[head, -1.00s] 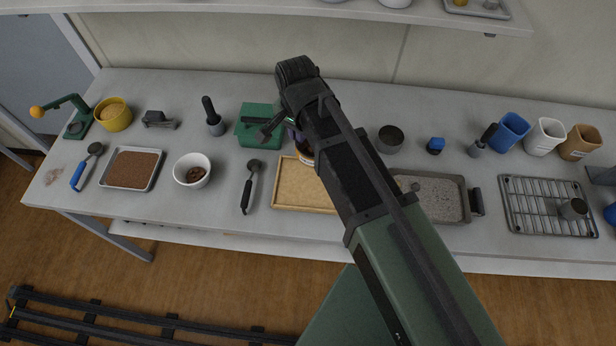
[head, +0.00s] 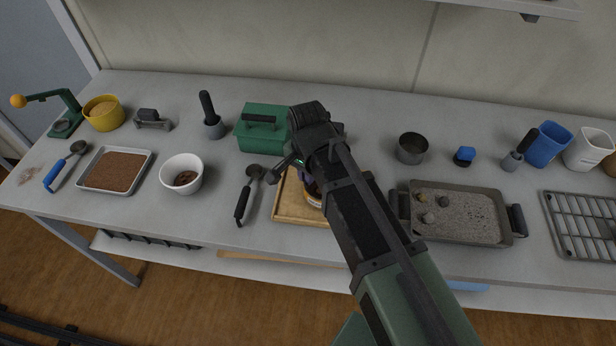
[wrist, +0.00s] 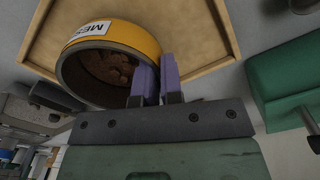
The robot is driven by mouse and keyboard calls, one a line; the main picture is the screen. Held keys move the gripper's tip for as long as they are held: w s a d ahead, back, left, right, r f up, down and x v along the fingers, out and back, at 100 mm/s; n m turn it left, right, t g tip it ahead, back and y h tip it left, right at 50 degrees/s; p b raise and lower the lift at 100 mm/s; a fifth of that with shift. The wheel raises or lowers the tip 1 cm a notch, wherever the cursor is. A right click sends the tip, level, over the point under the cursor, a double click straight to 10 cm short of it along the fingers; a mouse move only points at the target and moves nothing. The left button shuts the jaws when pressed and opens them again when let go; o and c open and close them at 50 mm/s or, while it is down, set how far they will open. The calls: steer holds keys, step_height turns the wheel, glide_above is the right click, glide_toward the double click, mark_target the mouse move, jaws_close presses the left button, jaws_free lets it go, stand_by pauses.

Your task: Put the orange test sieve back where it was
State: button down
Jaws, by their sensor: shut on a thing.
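The orange test sieve (wrist: 122,36) is a round ring with a white label and brown crumbly soil inside. My gripper (wrist: 157,82) has its purple fingers shut on the sieve's wall. In the head view the sieve (head: 313,199) shows only partly beside my arm, over the wooden tray (head: 288,205). In the wrist view the sieve lies against the background of the tray's floor (wrist: 200,45). I cannot tell whether it touches the tray or hangs just above it. My arm hides the tray's right part in the head view.
A green box (head: 262,139) stands behind the tray, and a black-handled scoop (head: 244,200) lies left of it. A white bowl (head: 182,160) is further left. A grey pan with stones (head: 465,215) and a metal cup (head: 412,150) stand to the right.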

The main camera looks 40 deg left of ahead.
steer(key=shift+f, duration=0.1)
steer(key=c, duration=1.3)
jaws_free()
steer(key=shift+o, duration=0.2)
step_height(320, 180, up, 12)
steer(key=p, duration=1.2)
steer(key=shift+r, duration=0.2)
steer(key=w+d, duration=0.4)
steer(key=d, duration=0.6)
steer(key=w+d, duration=0.4)
steer(key=d, duration=0.6)
steer(key=w+d, duration=0.4)
steer(key=d, duration=0.7)
steer(key=s+d, duration=0.2)
steer(key=d, duration=1.3)
steer(key=shift+s+d, duration=0.35)
steer(key=shift+s, duration=0.05)
